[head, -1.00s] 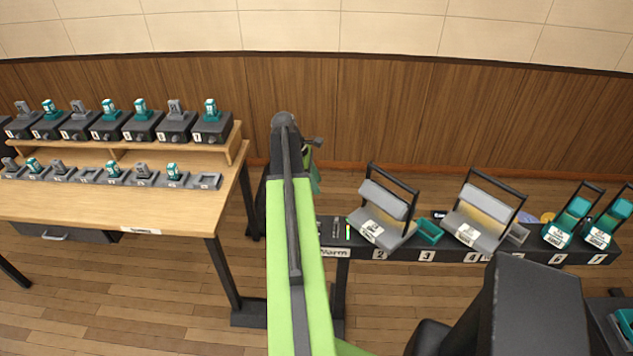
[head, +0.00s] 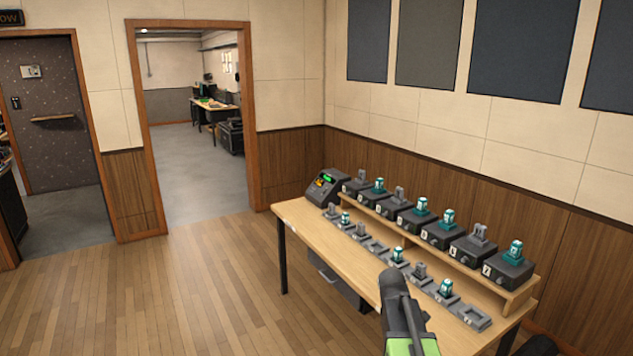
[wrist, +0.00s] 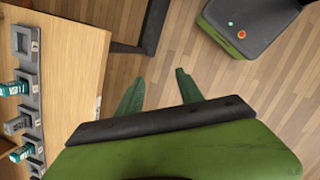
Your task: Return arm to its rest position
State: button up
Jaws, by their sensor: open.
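My green and dark grey arm (head: 405,318) stands at the bottom of the head view, right of centre, in front of the wooden table (head: 300,222). My gripper's fingertips cannot be made out in the head view. In the wrist view my gripper (wrist: 159,88) is open, with its two green fingers spread apart and nothing between them. Bare wooden floor (wrist: 160,66) shows beyond the fingers. The table's edge lies to their left in that view, apart from them.
The table has a raised shelf (head: 521,293) of dark boxes with teal and grey pieces, and a row of small holders in front. A console (head: 327,187) stands at its far end. The floor (head: 190,300) left of the table is clear, up to an open doorway (head: 190,120).

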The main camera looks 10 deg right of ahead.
jog(key=s+a+m+t+y, duration=0.1)
jog(key=s+a+m, duration=0.3)
jog(key=a+m, duration=0.6)
jog(key=a+y, duration=0.1)
jog(key=a, duration=0.8)
jog(key=shift+f+y, duration=0.3)
jog(key=shift+d, duration=0.1)
